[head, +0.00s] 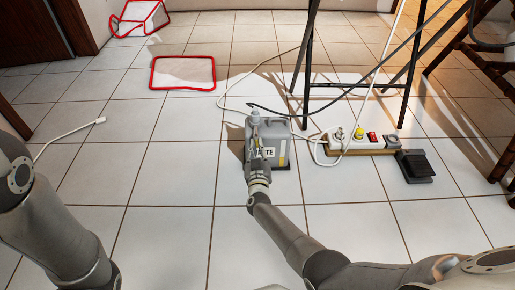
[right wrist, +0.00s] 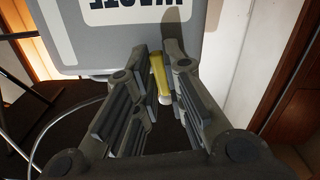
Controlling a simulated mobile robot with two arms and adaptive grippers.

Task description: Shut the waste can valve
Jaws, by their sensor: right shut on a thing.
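The grey waste can (head: 279,128) stands on the tiled floor near the middle of the head view, its white label partly hidden by my right gripper (head: 259,152). In the right wrist view, the can's wall (right wrist: 68,45) and label fill the top. The yellow valve handle (right wrist: 159,75) with a pale end lies between the fingers of my right gripper (right wrist: 157,68), which is shut on it. The handle points down in that picture; the valve's base is hidden. My left arm shows at the left of the head view, but its gripper is out of the frame.
A power strip (head: 364,144) and a black foot pedal (head: 415,166) lie right of the can. Dark stand legs (head: 304,75) rise behind it, with cables around. A red-framed panel (head: 183,73) lies at the back left. The floor left of the can is mostly clear.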

